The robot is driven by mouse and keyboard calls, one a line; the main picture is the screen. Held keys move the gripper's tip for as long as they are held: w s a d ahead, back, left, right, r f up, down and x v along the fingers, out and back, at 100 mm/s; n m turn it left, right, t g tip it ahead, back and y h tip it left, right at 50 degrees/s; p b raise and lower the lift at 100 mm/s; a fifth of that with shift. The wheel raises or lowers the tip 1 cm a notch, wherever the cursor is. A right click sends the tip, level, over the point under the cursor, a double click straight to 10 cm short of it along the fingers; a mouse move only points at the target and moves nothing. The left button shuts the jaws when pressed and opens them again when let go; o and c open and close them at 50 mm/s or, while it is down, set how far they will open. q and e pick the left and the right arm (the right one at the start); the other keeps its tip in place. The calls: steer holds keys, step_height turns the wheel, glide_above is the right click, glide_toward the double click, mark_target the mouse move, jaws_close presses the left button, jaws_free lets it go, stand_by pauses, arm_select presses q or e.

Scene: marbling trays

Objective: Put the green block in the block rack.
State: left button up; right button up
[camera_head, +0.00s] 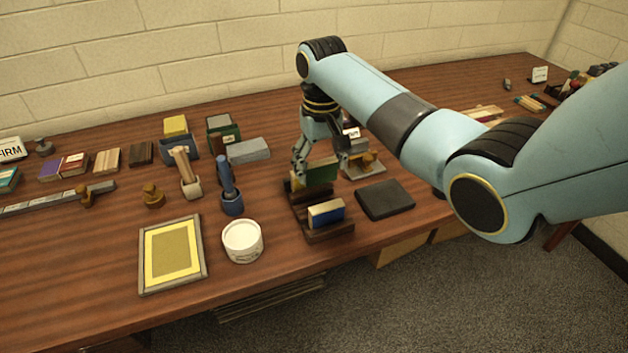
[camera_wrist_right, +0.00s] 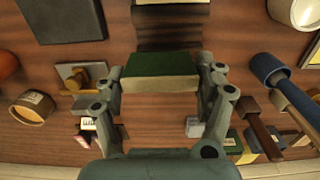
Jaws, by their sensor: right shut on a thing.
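The green block (camera_head: 320,173) is held between the fingers of my right gripper (camera_head: 318,165), which is shut on it. In the right wrist view the green block (camera_wrist_right: 160,66) spans between the two fingers (camera_wrist_right: 160,80). The dark brown block rack (camera_head: 329,232) stands near the table's front edge. A blue block with a pale side (camera_head: 326,213) sits in its near part. The green block is over the far part of the rack; whether it touches the rack cannot be told. The rack also shows in the right wrist view (camera_wrist_right: 168,38), beyond the block. My left gripper is out of view.
A white tub (camera_head: 242,240) and a yellow-panelled frame (camera_head: 172,256) lie left of the rack. A blue-handled tool in a blue holder (camera_head: 231,200) stands close by on the left. A dark flat pad (camera_head: 385,200) lies just right of the rack.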

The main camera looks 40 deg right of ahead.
mark_target(315, 185)
steer(key=shift+s+a+f, duration=0.2)
steer(key=shift+a+f, duration=0.35)
steer(key=shift+a, duration=0.25)
step_height(315, 185, down, 3)
steer(key=shift+s+f, duration=0.1)
steer(key=shift+f, duration=0.45)
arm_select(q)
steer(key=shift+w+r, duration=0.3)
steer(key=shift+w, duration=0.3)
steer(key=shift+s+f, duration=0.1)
arm_select(e)
steer(key=shift+f, duration=0.15)
steer(key=o, duration=1.1)
steer(key=shift+o, duration=0.2)
